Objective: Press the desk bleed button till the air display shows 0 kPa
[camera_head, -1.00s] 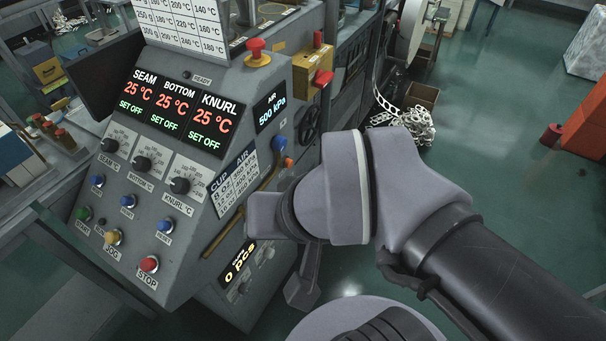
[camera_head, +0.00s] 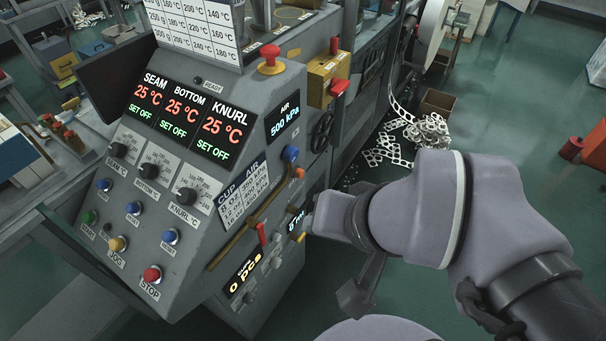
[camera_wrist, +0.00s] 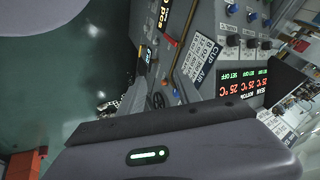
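The air display (camera_head: 285,118) on the desk's right side reads 500 kPa. Below it are a blue button (camera_head: 291,154) and, lower, an orange button (camera_head: 299,173). I cannot read their labels, so I cannot tell which is the bleed button. My gripper (camera_head: 310,222) is at the desk's right side, below and slightly right of the orange button; I see no contact with either button.
A red mushroom button (camera_head: 270,62) and a yellow box (camera_head: 327,78) stand above. White scrap (camera_head: 428,130) lies on the floor behind; green floor is open at right.

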